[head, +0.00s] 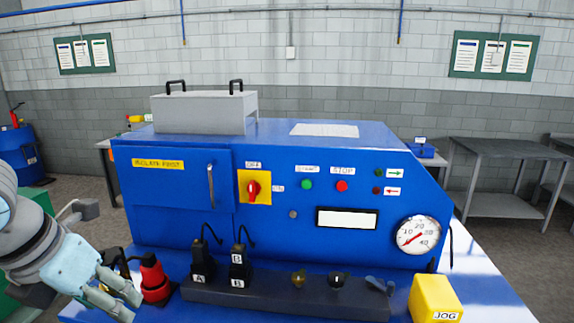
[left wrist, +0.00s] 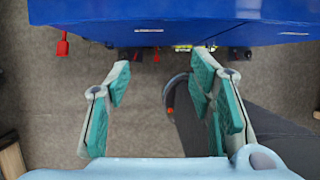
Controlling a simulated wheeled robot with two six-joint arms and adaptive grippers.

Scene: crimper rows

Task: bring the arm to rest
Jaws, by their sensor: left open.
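My left gripper (head: 122,294) is at the lower left of the head view, beside the left front corner of the blue machine, near the red-bodied plug (head: 155,279). I cannot tell from this view whether it touches it. In the left wrist view the two teal-padded fingers of the gripper (left wrist: 162,72) stand wide apart, with floor showing between them. No object is held there. The blue machine (left wrist: 200,12) edge crosses the top of that view, beyond the fingertips. My right gripper is not in view.
The blue machine's front panel (head: 290,235) has a red rotary switch, buttons and a gauge (head: 418,235). Black plugs A (head: 203,268) and B (head: 239,266) stand on a dark rail (head: 270,295). A yellow JOG box (head: 435,298) sits at right. A blue drum (head: 20,155) stands far left.

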